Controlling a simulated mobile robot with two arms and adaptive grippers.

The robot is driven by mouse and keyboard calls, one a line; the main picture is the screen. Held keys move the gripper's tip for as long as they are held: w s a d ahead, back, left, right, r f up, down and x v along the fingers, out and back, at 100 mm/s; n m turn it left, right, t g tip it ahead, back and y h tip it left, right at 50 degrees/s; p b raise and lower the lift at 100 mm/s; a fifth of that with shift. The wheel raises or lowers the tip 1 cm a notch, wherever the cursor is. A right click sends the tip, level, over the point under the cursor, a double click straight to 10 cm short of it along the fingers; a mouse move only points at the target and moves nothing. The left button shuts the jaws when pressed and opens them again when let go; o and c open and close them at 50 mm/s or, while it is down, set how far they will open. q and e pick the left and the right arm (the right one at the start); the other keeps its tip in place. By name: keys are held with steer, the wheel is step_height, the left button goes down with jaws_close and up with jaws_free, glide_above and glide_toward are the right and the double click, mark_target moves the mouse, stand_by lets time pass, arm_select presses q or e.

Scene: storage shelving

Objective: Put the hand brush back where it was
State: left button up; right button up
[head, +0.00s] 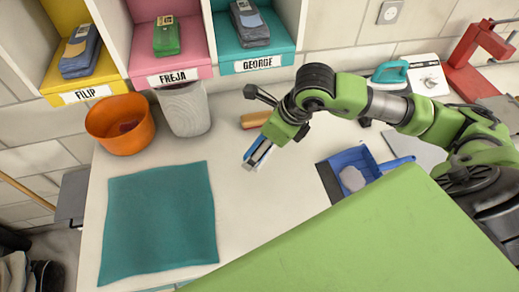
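My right arm comes in from the right, and its gripper (258,154) points down over the middle of the white worktop. Narrow blue and pale strips show at its tip. I cannot tell whether they are finger parts or a held thing, nor whether the fingers are open. A small orange-tan block with a reddish lower side (255,120) lies behind the gripper, partly hidden by the arm. A blue dustpan-like tray (385,168) with a grey lump in it lies to the right. I cannot identify the hand brush for certain. My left gripper is not in view.
An orange bowl (119,139) and a grey bin (185,109) stand at the back left. A teal mat (159,222) covers the left worktop. Name-labelled cubbies (180,73) line the back. A teal iron-like tool (390,73) and red stand (475,45) are at the back right.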

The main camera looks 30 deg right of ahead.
steer(key=w+f+b, duration=0.1)
steer(key=f, duration=0.1)
steer(key=w+d+f+b, duration=0.1)
steer(key=w+f, duration=0.3)
steer(key=shift+d+b, duration=0.25)
steer(key=shift+b, duration=0.15)
step_height(320, 180, down, 3)
steer(key=shift+w+d+f+b, duration=0.1)
steer(key=shift+w+f+b, duration=0.1)
steer(key=shift+b, duration=0.75)
steer(key=shift+r, duration=0.1)
steer(key=shift+s, duration=0.1)
steer(key=o, duration=0.7)
steer(key=shift+f, duration=0.2)
steer(key=shift+c, duration=0.2)
steer(key=shift+o, duration=0.6)
steer(key=shift+r, duration=0.15)
